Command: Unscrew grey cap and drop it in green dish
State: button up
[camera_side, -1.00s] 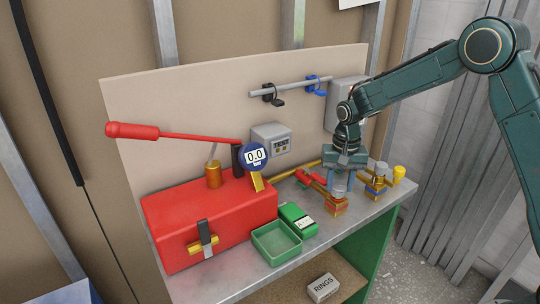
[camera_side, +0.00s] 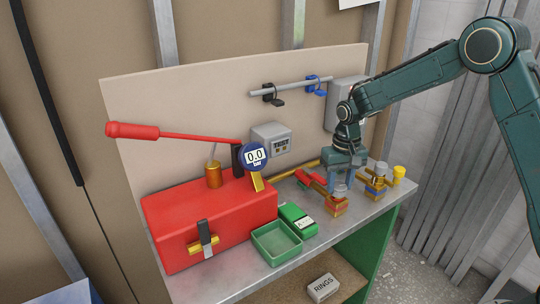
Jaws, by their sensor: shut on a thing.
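The grey cap (camera_side: 340,191) sits on top of a brass fitting (camera_side: 339,207) near the front of the metal bench. My gripper (camera_side: 345,180) points down over the fitting with its fingers at the cap, shut on it. The fingers partly hide the cap, and the exact contact is small in this view. The cap still looks seated on the fitting. The green dish (camera_side: 287,255) stands to the left at the bench's front edge, open at the top and empty.
A green case (camera_side: 298,219) lies between dish and fitting. A red pump box (camera_side: 215,220) with a long red handle and a gauge (camera_side: 254,156) reading 0.0 stands left. A second brass fitting (camera_side: 376,187) and yellow cap (camera_side: 399,172) are right.

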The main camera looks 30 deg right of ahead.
jog(key=shift+n, duration=1.5)
jog(key=o, duration=0.9)
jog(key=shift+m, duration=1.7)
jog(key=shift+m, duration=0.3)
